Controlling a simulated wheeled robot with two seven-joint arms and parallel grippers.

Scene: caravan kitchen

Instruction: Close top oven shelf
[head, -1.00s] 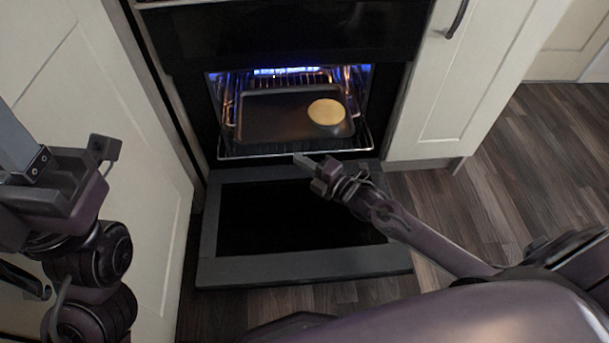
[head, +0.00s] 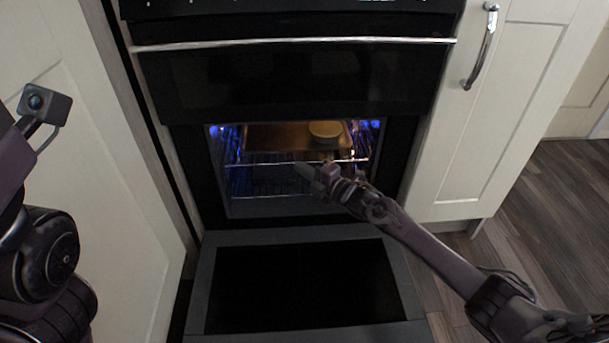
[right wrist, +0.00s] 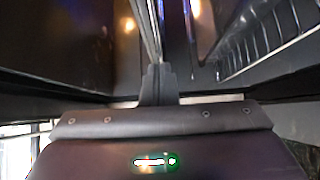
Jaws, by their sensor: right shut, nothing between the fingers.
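The top oven shelf (head: 262,164) is a wire rack inside the lit oven, its bright front bar crossing the opening. A dark baking tray (head: 270,138) rests on it with a round, pale-topped item (head: 325,130). My right gripper (head: 304,172) is shut and empty, its tip at the shelf's front bar; I cannot tell whether they touch. The right wrist view shows its closed fingers (right wrist: 158,85) close to a metal bar (right wrist: 148,30). Only part of my left arm shows at the left edge; its fingers are out of view.
The oven door (head: 300,285) is folded down flat below the opening, under my right arm. The upper oven door's long handle (head: 290,43) runs above. White cabinets stand on both sides, the right one (head: 480,110) with a metal handle. Open wooden floor (head: 540,230) lies right.

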